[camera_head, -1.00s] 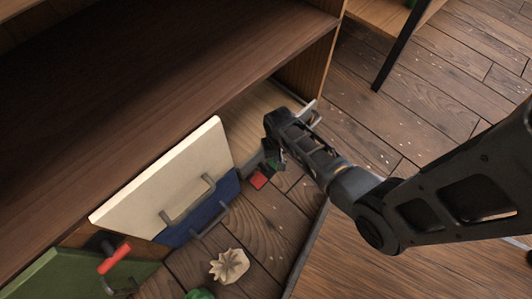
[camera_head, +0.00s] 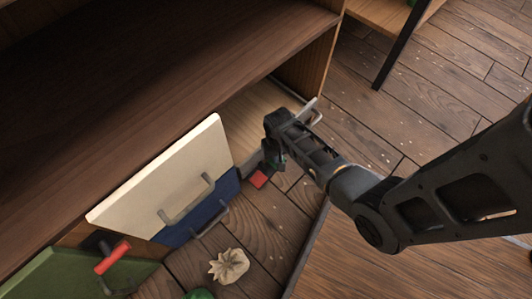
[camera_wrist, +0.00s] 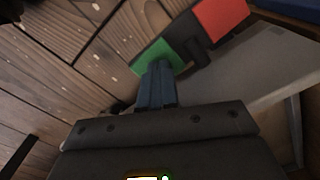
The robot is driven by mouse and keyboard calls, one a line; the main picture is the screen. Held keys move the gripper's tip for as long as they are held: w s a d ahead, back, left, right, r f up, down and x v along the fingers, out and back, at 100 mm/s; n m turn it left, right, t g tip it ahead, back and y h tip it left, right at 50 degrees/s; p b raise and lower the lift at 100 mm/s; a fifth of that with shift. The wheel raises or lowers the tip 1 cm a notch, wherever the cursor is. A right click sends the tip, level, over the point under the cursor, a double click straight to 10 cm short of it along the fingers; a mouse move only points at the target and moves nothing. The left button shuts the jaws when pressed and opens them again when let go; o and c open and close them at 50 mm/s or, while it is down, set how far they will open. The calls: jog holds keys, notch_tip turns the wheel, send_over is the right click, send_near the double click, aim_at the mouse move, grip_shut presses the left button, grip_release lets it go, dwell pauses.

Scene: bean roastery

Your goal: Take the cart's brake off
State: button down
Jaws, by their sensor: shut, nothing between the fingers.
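The brake is a dark rocker pedal with a red pad at one end and a green pad at the other. The red pad (camera_head: 259,179) shows in the head view just below-left of my gripper (camera_head: 274,162); the green end is mostly hidden behind it. In the wrist view the red pad (camera_wrist: 220,17) is at the top right and the green pad (camera_wrist: 158,57) is right at my fingertips. My gripper (camera_wrist: 157,72) is shut and empty, its tips at or touching the green pad; contact is not certain.
A cream panel (camera_head: 165,172) and a blue panel (camera_head: 190,227) with bar handles stand left of the pedal. A red-handled part (camera_head: 112,257) is near a green panel (camera_head: 50,275). A crumpled beige sack (camera_head: 229,266) lies on the floor. Open floor (camera_head: 440,80) is at upper right.

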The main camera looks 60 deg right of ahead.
jog(key=shift+f+b, duration=0.45)
jog(key=shift+f, duration=0.2)
jog(key=shift+r, duration=0.2)
notch_tip(320, 180, up, 7)
jog(key=p, duration=0.7)
jog(key=shift+f+p, duration=0.1)
jog(key=shift+p, duration=0.2)
dwell(0.6)
